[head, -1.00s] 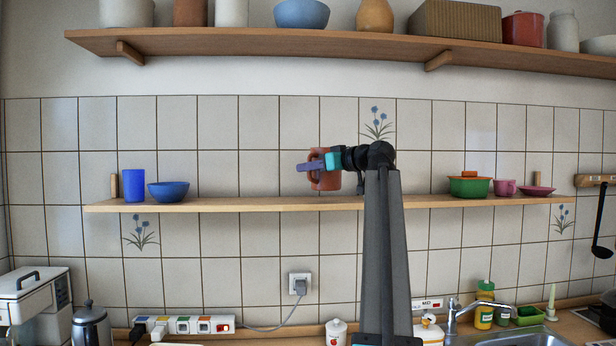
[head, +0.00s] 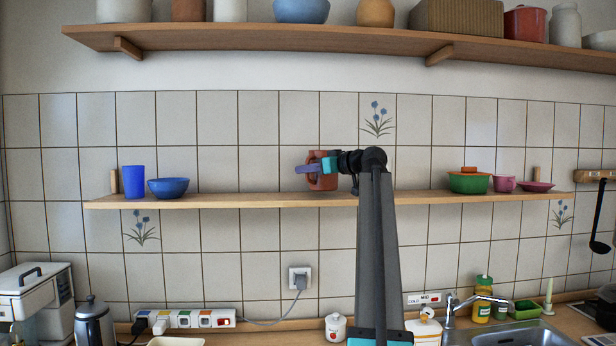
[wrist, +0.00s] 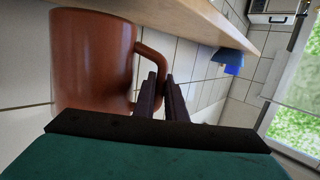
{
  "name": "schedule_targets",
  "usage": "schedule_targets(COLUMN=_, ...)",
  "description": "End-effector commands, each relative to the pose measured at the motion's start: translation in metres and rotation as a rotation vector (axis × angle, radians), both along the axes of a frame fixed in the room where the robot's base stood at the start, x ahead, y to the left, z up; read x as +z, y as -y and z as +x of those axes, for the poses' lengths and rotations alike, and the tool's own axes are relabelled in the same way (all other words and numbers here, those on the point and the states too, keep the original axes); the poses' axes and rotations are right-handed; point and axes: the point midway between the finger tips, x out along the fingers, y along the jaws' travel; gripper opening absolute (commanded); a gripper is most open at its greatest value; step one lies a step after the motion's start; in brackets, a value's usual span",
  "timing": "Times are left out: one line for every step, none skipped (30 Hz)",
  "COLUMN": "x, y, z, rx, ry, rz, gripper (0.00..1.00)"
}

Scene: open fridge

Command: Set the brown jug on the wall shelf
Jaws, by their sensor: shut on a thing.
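The brown jug (head: 326,183) is in my gripper (head: 309,168), in front of the tiled wall and just over the middle of the lower wall shelf (head: 250,202). In the wrist view, the jug (wrist: 95,60) fills the left side, and the dark fingers of my gripper (wrist: 160,92) are closed at its handle. The jug looks upright in the head view. Its base is very near the shelf board; I cannot tell whether it touches. The shelf board (wrist: 195,20) crosses the top of the wrist view.
A blue cup (head: 133,182) and blue bowl (head: 168,188) stand at the shelf's left. An upper shelf (head: 270,40) holds several vessels. The lower shelf's middle is otherwise clear.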

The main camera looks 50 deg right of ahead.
Motion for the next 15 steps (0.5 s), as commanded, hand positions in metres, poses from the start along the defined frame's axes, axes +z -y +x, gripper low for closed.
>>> schedule_targets(x=-0.004, y=-0.001, z=-0.001, rx=0.0, ry=0.002, rz=0.0, gripper=0.0)
schedule_targets(x=-0.006, y=-0.002, z=-0.001, rx=0.0, ry=0.002, rz=-0.001, gripper=0.0)
schedule_targets(x=-0.009, y=-0.002, z=-0.001, rx=-0.001, ry=0.002, rz=-0.002, gripper=0.0)
schedule_targets(x=-0.011, y=-0.002, z=-0.001, rx=-0.001, ry=0.002, rz=-0.002, gripper=0.0)
schedule_targets(x=-0.013, y=-0.002, z=-0.001, rx=-0.001, ry=0.002, rz=-0.002, gripper=0.0)
schedule_targets(x=-0.015, y=-0.002, z=0.0, rx=0.0, ry=0.002, rz=-0.002, gripper=0.0)
schedule_targets(x=-0.016, y=-0.001, z=0.0, rx=0.0, ry=0.002, rz=-0.002, gripper=0.0)
schedule_targets(x=-0.017, y=-0.001, z=0.0, rx=0.0, ry=0.002, rz=-0.002, gripper=0.0)
schedule_targets(x=-0.018, y=-0.001, z=0.0, rx=0.0, ry=0.002, rz=-0.002, gripper=0.0)
schedule_targets(x=-0.018, y=-0.001, z=0.0, rx=0.0, ry=0.003, rz=-0.002, gripper=0.0)
schedule_targets(x=-0.018, y=-0.001, z=0.0, rx=0.0, ry=0.003, rz=-0.002, gripper=0.0)
schedule_targets(x=-0.018, y=-0.001, z=0.0, rx=0.0, ry=0.003, rz=-0.002, gripper=0.0)
schedule_targets(x=-0.018, y=-0.001, z=0.0, rx=0.0, ry=0.003, rz=-0.002, gripper=0.0)
schedule_targets(x=-0.018, y=-0.001, z=0.0, rx=0.0, ry=0.003, rz=-0.002, gripper=0.0)
schedule_targets(x=-0.018, y=-0.001, z=0.001, rx=0.0, ry=0.002, rz=-0.002, gripper=0.0)
